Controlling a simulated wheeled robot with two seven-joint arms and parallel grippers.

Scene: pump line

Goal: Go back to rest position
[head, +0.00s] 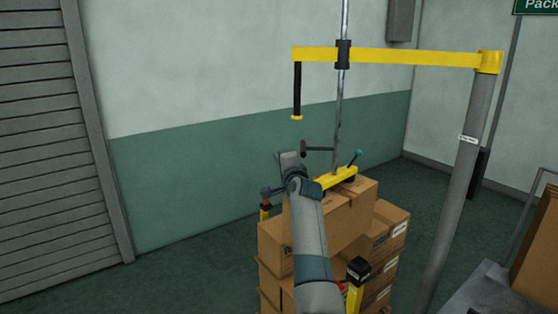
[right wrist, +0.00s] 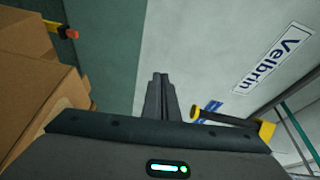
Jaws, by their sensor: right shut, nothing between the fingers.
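My right arm reaches up the middle of the head view, in front of a stack of cardboard boxes (head: 345,222). Its gripper (head: 289,160) is at the far end, beside the upper left of the stack and partly hidden by the wrist. In the right wrist view the two fingers (right wrist: 157,97) are together with nothing between them. They point toward the wall and touch nothing I can see. Boxes (right wrist: 35,75) fill the left of that view. My left gripper is in neither view.
A grey post (head: 455,190) carries a yellow jib arm (head: 410,58) over the stack. A metal rod (head: 338,120) hangs from it to a yellow bar (head: 335,179) on the boxes. A black hanging handle (head: 297,90) is nearby. Floor at left (head: 190,270) is clear.

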